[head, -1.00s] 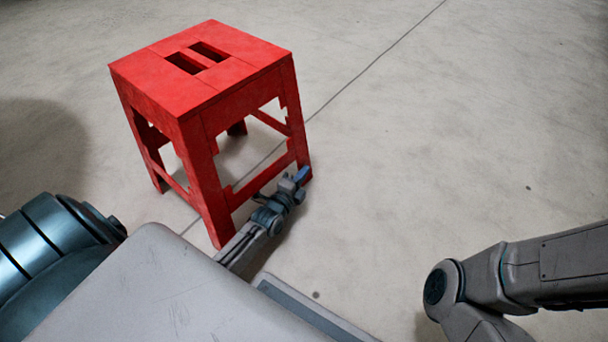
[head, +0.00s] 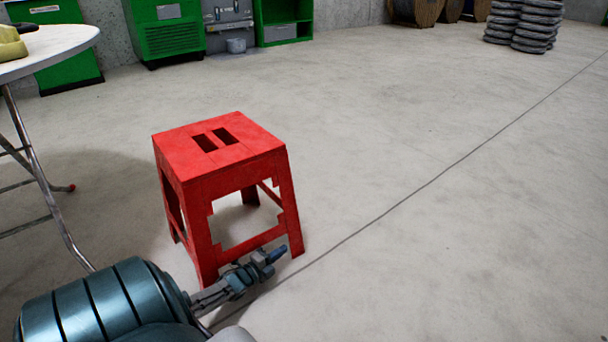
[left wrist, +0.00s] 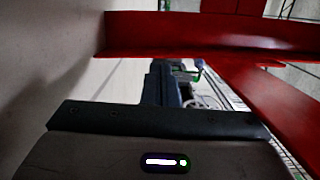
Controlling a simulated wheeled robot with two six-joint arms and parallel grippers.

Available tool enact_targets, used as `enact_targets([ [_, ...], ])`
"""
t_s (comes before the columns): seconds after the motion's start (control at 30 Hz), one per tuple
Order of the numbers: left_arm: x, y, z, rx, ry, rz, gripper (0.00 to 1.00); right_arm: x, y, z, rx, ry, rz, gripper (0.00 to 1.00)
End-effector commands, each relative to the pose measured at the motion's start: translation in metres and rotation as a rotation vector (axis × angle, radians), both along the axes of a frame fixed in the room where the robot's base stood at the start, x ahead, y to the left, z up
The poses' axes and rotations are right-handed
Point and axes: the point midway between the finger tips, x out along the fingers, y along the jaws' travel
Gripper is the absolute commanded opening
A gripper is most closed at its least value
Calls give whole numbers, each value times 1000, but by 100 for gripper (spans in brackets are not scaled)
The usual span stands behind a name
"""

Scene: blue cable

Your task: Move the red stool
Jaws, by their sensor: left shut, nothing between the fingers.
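The red stool (head: 222,148) stands upright on the floor, left of centre in the head view, with two slots in its seat. My left gripper (head: 276,255) is low at the stool's near side, in front of its lower rail, beside the near right leg. It is shut with nothing between its fingers. I cannot tell whether it touches the stool. In the left wrist view, red stool bars (left wrist: 200,35) cross above and to the right of the gripper (left wrist: 185,68). My right gripper is out of view.
A round white table (head: 50,48) with metal legs stands at the left. Green cabinets (head: 172,35) line the back wall. Stacked grey coils (head: 535,25) and wooden spools (head: 415,10) are at the back right. The floor right of the stool is clear.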

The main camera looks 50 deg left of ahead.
Motion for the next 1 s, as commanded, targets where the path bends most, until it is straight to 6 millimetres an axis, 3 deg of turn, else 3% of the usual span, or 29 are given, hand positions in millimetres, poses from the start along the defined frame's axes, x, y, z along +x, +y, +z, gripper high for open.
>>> enact_targets([
  [0.1,-14,36,-3,4,5,3,0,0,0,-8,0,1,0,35],
  [0.33,-29,73,-2,1,3,3,0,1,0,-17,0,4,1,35],
  [0.8,-32,76,0,-1,2,2,0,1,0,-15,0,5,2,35],
  [1.0,-56,75,4,-2,5,2,0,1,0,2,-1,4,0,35],
])
